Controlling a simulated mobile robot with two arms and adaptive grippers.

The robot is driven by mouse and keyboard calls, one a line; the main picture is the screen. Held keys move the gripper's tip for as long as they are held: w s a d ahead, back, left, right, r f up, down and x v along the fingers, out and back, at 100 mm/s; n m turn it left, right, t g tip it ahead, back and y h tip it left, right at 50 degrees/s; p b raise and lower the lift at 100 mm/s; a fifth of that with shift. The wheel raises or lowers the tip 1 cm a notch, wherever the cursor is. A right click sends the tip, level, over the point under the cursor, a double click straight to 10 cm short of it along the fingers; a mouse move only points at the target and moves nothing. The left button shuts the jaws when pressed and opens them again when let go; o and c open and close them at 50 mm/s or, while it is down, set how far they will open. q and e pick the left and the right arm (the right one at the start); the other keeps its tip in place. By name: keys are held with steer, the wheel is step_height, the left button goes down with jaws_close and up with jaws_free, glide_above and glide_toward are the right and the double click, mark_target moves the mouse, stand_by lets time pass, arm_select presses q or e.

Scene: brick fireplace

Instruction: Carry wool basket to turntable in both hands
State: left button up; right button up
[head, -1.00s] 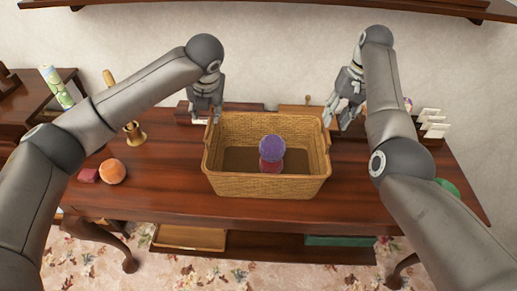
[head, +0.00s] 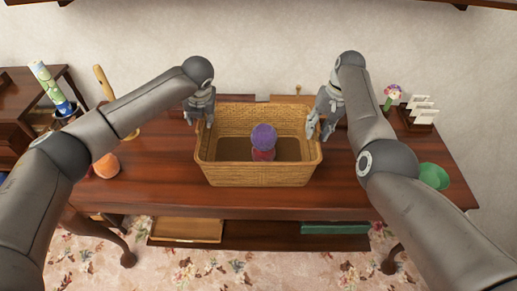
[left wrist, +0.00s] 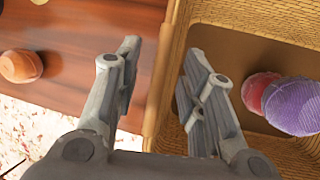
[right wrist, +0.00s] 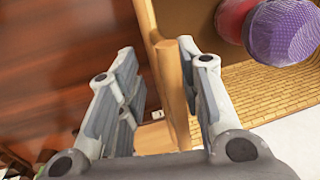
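The woven tan wool basket (head: 258,174) stands upright on the dark wooden table. A purple wool ball (head: 264,136) and a red one (head: 263,155) lie in it. My left gripper (head: 201,121) is at the basket's left side. In the left wrist view its fingers (left wrist: 160,85) are spread on either side of the left wall (left wrist: 165,75). My right gripper (head: 318,131) is at the right side. In the right wrist view its open fingers (right wrist: 155,88) have the basket's right wooden edge (right wrist: 174,85) between them, closer to one finger. I cannot make out a turntable.
The table (head: 150,190) has an orange ball (head: 106,166) at the left and a green bowl-like thing (head: 433,176) at the right. A white letter rack (head: 420,112) and a flowered object (head: 391,95) stand at the back right. The wall is close behind.

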arm_select(q)
steer(key=shift+w+a+f, duration=0.15)
steer(key=shift+w+f, duration=0.2)
steer(key=shift+f, duration=0.3)
arm_select(e)
steer(key=shift+w+a+f, duration=0.1)
steer(key=shift+a+f, duration=0.1)
steer(key=shift+f, duration=0.45)
arm_select(q)
steer(key=shift+s, duration=0.1)
steer(key=shift+r, duration=0.1)
steer(key=shift+c, duration=0.5)
arm_select(e)
steer(key=shift+c, duration=0.7)
arm_select(q)
jaws_close()
arm_select(e)
jaws_close()
arm_select(q)
steer(key=shift+a, duration=0.1)
arm_select(e)
steer(key=shift+d+r, duration=0.1)
